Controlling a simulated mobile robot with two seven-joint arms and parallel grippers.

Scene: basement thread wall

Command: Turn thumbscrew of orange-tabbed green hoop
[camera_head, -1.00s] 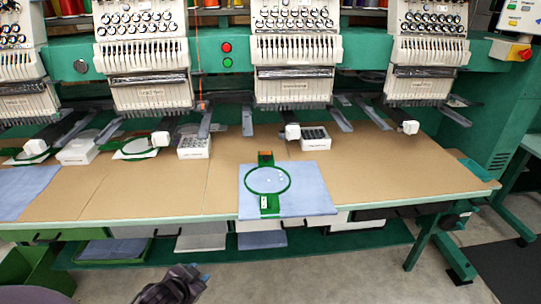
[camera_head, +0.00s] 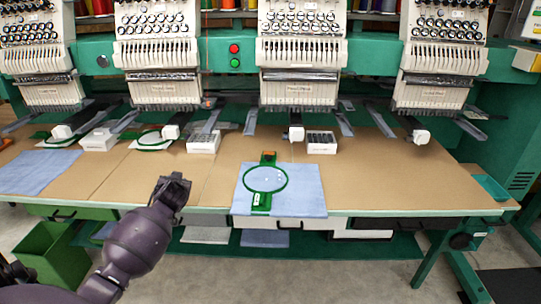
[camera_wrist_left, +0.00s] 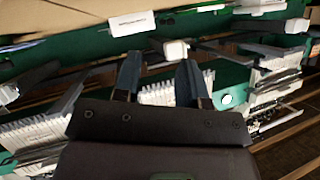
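The orange-tabbed green hoop (camera_head: 286,180) lies on a light blue cloth (camera_head: 310,203) at the front middle of the brown table. Its orange tab (camera_head: 268,156) points away from me. A green bracket with a small white mark (camera_head: 257,199) is at its near side. The thumbscrew is too small to make out. My left gripper (camera_head: 174,188) is left of the hoop, near the table's front edge and apart from the hoop. In the left wrist view the two fingers (camera_wrist_left: 158,78) are spread with nothing between them. My right gripper is not in view.
Embroidery machine heads (camera_head: 300,75) line the back. White boxes (camera_head: 322,142) and other green hoops (camera_head: 153,138) lie along the table's rear. Another blue cloth (camera_head: 40,170) is at left. A green bin (camera_head: 55,255) stands on the floor. Table right of the hoop is clear.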

